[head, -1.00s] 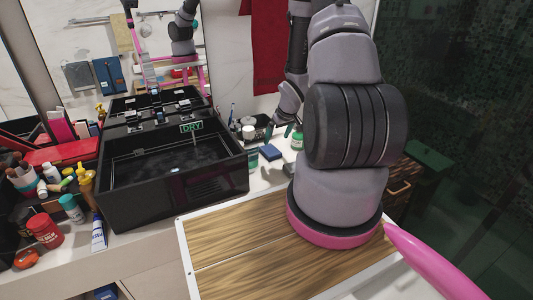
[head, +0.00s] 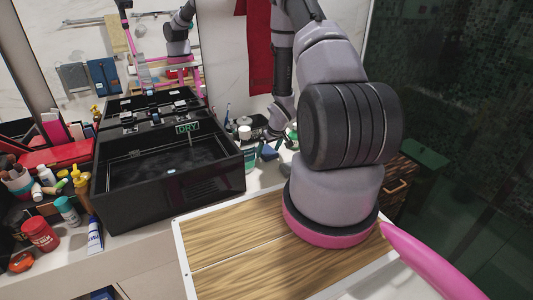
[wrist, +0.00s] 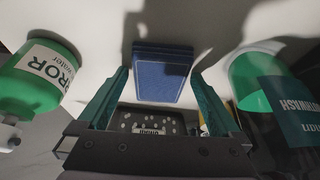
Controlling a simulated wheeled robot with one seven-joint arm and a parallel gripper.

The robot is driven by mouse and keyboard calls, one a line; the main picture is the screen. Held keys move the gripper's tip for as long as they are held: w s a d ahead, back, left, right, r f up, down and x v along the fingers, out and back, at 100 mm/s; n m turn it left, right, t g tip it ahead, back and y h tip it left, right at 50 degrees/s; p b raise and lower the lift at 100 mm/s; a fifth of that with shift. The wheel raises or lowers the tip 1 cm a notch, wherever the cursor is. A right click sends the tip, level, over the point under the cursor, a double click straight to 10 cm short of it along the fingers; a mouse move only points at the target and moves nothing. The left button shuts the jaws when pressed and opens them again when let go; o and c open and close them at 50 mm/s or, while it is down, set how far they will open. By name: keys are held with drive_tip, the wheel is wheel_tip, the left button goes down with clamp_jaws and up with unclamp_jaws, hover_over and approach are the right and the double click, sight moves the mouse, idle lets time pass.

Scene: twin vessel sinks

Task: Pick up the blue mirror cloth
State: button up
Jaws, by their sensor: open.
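The blue mirror cloth (head: 268,152) is a small folded dark-blue block lying on the white counter, right of the black basin. In the wrist view the cloth (wrist: 162,78) lies ahead, between the lines of the two teal fingers. My gripper (head: 274,142) hovers just over and behind the cloth in the head view, hiding part of it. In the wrist view my gripper (wrist: 159,82) is open, with nothing held. I cannot tell whether the fingertips touch the cloth or the counter.
A green bottle marked "ROR" (wrist: 40,72) stands on one side of the cloth and a green mouthwash container (wrist: 285,98) on the other, both close to the fingers. The black basin (head: 170,190) stands left. A wooden board (head: 235,235) is in front.

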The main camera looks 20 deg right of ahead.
sight(269, 151)
drive_tip(key=c, duration=1.1)
wheel_tip(269, 151, up, 10)
drive_tip(key=shift+r, duration=0.1)
drive_tip(key=shift+c, duration=0.2)
